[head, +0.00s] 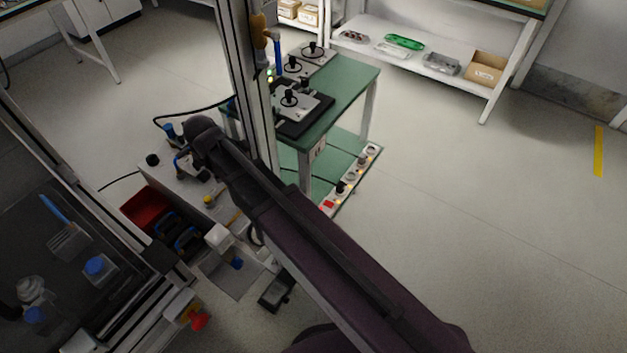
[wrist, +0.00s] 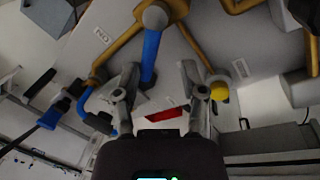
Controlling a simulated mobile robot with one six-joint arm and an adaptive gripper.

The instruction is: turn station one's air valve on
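In the wrist view, a blue lever (wrist: 150,58) hangs from a grey round joint (wrist: 155,17) on brass-coloured pipework, before a pale panel. My gripper (wrist: 160,68) is open. Its two fingers stand either side of the lever's lower part, nearer the left finger; I cannot tell whether they touch it. A second blue handle (wrist: 84,104) is on the pipework at the left. No readable label tells which valve belongs to station one.
In the head view, a green table (head: 345,82) holds fixtures, and a red bin (head: 146,207) stands at the left. Floor at right is clear.

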